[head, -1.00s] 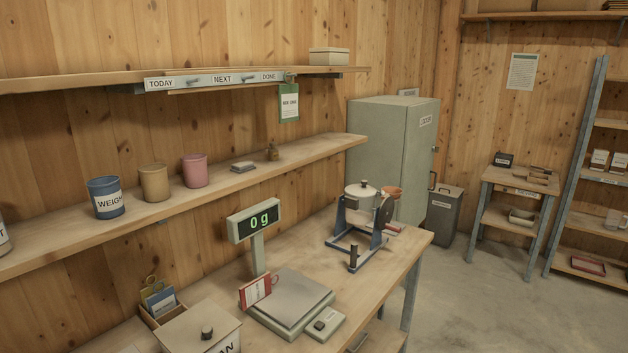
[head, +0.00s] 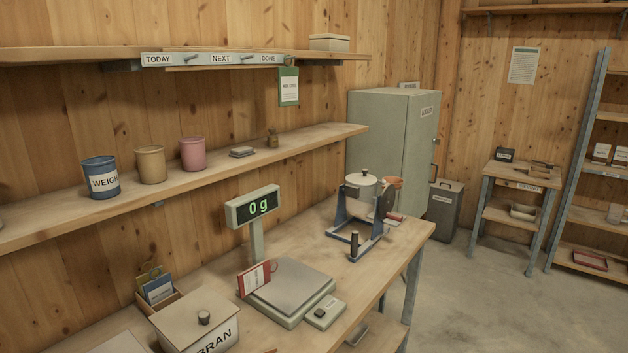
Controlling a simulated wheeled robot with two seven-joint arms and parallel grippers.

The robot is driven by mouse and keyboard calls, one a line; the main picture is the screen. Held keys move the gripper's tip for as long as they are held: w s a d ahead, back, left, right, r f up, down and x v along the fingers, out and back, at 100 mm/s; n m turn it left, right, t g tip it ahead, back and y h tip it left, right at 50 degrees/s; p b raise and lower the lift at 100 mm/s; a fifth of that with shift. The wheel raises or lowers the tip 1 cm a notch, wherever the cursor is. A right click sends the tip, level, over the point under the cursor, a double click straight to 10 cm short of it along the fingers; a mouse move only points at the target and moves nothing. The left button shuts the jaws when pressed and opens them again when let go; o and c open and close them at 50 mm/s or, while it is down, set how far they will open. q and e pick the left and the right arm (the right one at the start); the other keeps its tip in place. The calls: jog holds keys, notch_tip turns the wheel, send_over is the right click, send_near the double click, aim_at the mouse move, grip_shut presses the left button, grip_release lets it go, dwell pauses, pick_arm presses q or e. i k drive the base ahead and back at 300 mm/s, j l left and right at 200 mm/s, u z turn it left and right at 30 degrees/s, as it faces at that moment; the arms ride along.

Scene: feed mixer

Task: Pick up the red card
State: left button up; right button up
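A red card (head: 254,279) with a white printed face stands on the workbench at the left edge of the scale (head: 291,289). It is tilted, and I cannot tell whether it touches the scale or the display post behind it. Neither of my grippers is in view.
The display (head: 252,205) reads 0 g. A lidded BRAN box (head: 195,318) and a small box of cards (head: 157,290) stand left of the red card. A drum mixer (head: 358,212) stands further back. The floor (head: 480,300) to the right is clear.

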aim_at(253, 279)
jog(key=i+l+u, duration=0.3)
jog(key=i+l, duration=0.2)
jog(key=l, duration=0.15)
jog(key=i+l+u, duration=0.2)
jog(key=l, duration=0.2)
